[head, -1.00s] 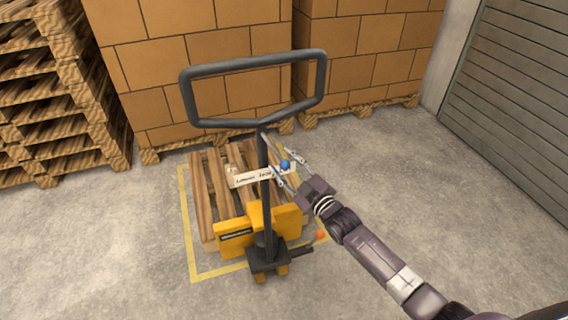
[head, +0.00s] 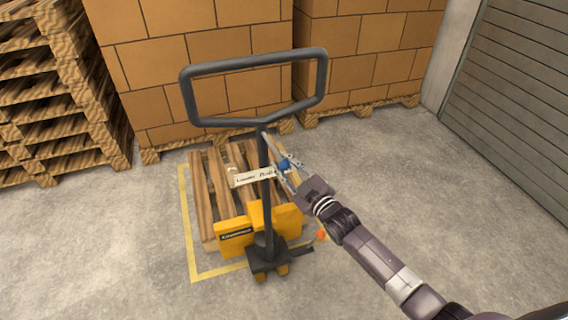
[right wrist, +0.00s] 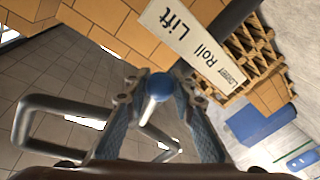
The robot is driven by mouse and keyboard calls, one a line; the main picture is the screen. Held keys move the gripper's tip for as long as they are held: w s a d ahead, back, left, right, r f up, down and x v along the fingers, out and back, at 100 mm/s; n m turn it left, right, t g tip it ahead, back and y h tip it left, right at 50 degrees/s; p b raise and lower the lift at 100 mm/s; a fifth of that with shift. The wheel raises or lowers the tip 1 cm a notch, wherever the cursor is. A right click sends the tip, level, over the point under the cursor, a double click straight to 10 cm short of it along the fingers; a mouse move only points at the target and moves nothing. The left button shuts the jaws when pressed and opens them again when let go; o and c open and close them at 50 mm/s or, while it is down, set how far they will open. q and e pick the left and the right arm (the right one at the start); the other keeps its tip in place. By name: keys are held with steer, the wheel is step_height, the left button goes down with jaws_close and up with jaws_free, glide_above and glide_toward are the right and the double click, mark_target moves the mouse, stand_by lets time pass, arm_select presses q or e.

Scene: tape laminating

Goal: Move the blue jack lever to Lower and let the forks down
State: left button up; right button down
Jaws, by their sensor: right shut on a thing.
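The pallet jack has a dark loop handle (head: 254,62) on an upright shaft and a yellow body (head: 235,233). A white label plate (head: 249,178) crosses the shaft. In the right wrist view the plate (right wrist: 190,42) reads Lift, Roll, Lower. The blue lever knob (head: 284,166) is at the plate's right end, away from Lower. My right gripper (head: 283,169) is shut on this knob. The blue knob (right wrist: 160,86) also shows between the fingers (right wrist: 158,82) in the right wrist view. The forks are hidden under the wooden pallet (head: 203,195). My left gripper is out of view.
A yellow floor outline (head: 188,240) surrounds the pallet. An orange knob (head: 321,234) sticks out low on the jack's right. Stacked cartons (head: 160,70) stand behind and piled pallets (head: 50,110) at left. Floor is clear at right, before a grey shutter (head: 515,90).

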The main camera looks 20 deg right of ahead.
steer(key=a+m+b, duration=0.1)
steer(key=a+m, duration=0.1)
steer(key=m, duration=0.1)
steer(key=a+f+m+t+b, duration=0.1)
steer(key=a+m+b, duration=0.1)
steer(key=a+m, duration=0.1)
steer(key=shift+s+a+f+m, duration=0.15)
steer(key=shift+a+f+m, duration=0.05)
steer(key=shift+m, duration=0.1)
steer(key=shift+s+a+r+m+t+h+b, duration=0.15)
steer(key=shift+a+r+m+t+h, duration=0.2)
steer(key=shift+a+m, duration=0.85)
steer(key=shift+w+a+r+m+t+h+b, duration=0.15)
steer(key=shift+a+r+m+t+h, duration=0.2)
steer(key=shift+a+m, duration=0.8)
steer(key=shift+s+d+m, duration=0.1)
steer(key=shift+d+m, duration=0.25)
steer(key=shift+m, duration=0.1)
steer(key=c, duration=1.6)
jaws_free()
steer(key=shift+r, duration=0.15)
steer(key=v, duration=1.2)
